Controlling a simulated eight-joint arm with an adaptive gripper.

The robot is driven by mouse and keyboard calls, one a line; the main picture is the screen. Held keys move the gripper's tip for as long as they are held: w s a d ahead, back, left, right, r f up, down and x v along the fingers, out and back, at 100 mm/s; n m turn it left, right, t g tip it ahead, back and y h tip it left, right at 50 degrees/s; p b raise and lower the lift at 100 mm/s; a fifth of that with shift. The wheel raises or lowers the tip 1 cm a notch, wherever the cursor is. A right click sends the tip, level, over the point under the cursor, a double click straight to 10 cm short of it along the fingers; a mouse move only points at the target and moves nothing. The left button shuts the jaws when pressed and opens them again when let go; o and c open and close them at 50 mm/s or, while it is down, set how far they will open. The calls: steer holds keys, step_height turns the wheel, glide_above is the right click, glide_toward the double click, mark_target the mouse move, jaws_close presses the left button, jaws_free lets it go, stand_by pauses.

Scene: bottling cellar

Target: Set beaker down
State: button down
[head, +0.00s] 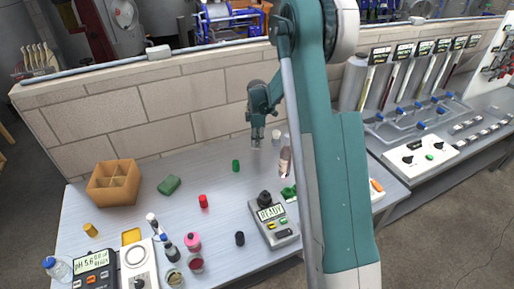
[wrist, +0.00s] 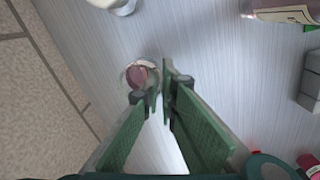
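A small clear beaker (wrist: 128,76) with something reddish-purple in it shows in the wrist view, seen from above, at the fingertips and to their left. My gripper (wrist: 162,84) has two green fingers with only a narrow gap between their tips. The left fingertip overlaps the beaker's rim in the picture. Whether the fingers grip the beaker's wall or are only beside it cannot be told. In the head view my gripper (head: 257,143) points down over the back of the table, and a faint pale shape at its tips is too small to make out.
A brownish bottle (head: 285,162) and a whitish vessel (head: 276,138) stand just right of my gripper. A green cap-like piece (head: 235,166), a red one (head: 203,201) and a device reading READY (head: 270,212) are nearer. The stone wall (head: 190,105) runs behind. Bare tabletop (head: 140,210) lies to the left.

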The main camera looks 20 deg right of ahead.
steer(key=shift+f, duration=1.6)
steer(key=shift+f, duration=0.15)
steer(key=c, duration=2.7)
jaws_free()
steer(key=shift+r, duration=0.2)
step_height(320, 180, up, 12)
steer(key=shift+s+f, duration=0.1)
steer(key=shift+s, duration=0.05)
steer(key=shift+a, duration=0.1)
